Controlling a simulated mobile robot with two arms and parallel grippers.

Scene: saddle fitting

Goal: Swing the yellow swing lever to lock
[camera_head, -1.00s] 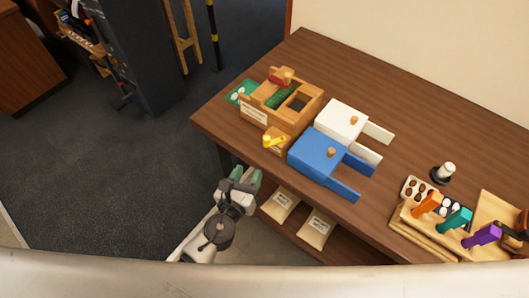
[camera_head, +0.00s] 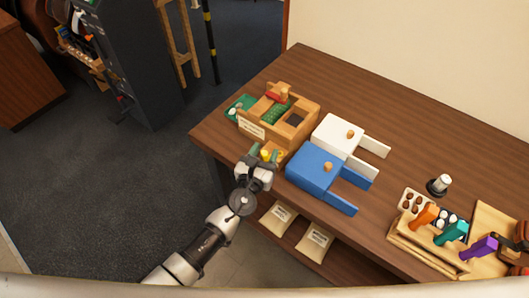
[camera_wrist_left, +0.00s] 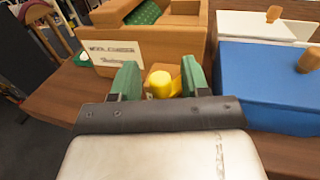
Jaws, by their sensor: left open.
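The yellow swing lever (camera_head: 272,155) sits on a small wooden block at the front of the wooden fixture box (camera_head: 301,112). In the left wrist view the lever (camera_wrist_left: 160,84) shows a round yellow knob with an arm reaching right. My left gripper (camera_head: 264,152) is open, with its green fingertips on either side of the lever's knob. In the left wrist view the gripper (camera_wrist_left: 160,80) has one finger left and one right of the knob, with a gap on the left. Contact on the right cannot be told. My right gripper is not in view.
A blue block piece (camera_head: 310,168) and a white one (camera_head: 334,131) with wooden knobs stand right of the fixture. A tool tray (camera_head: 425,247) with orange, teal and purple handles is at the front right. Bags (camera_head: 315,241) lie on the lower shelf.

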